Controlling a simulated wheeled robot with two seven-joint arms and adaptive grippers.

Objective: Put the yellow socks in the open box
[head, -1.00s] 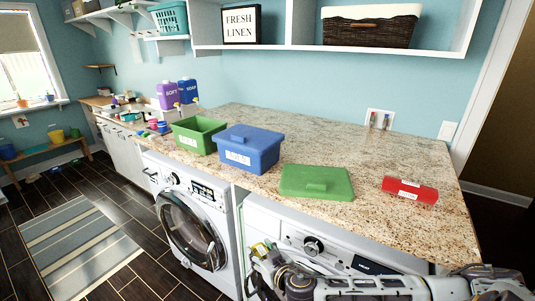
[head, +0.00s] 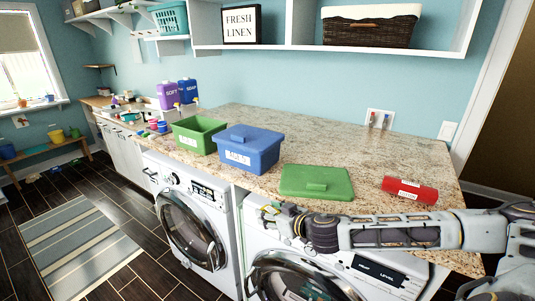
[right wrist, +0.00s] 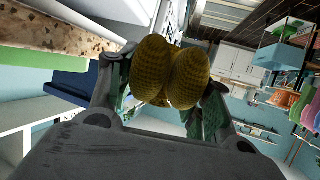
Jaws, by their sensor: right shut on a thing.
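My right gripper (head: 278,216) is in front of the counter's front edge, over the washers, below the blue box and left of the green lid. In the right wrist view, the right gripper (right wrist: 165,95) is shut on the yellow socks (right wrist: 172,72), a rolled pair of ribbed knit held between its fingers. The open box is the green box (head: 197,135) on the counter; its lid is off, and its inside floor is hardly visible. My left gripper is not in view.
The blue box (head: 250,150) with its lid on stands right of the green box. The loose green lid (head: 316,182) lies near the counter edge. A red cylinder (head: 410,190) lies farther right. Purple and blue dispensers (head: 188,91) stand behind. The counter's back middle is clear.

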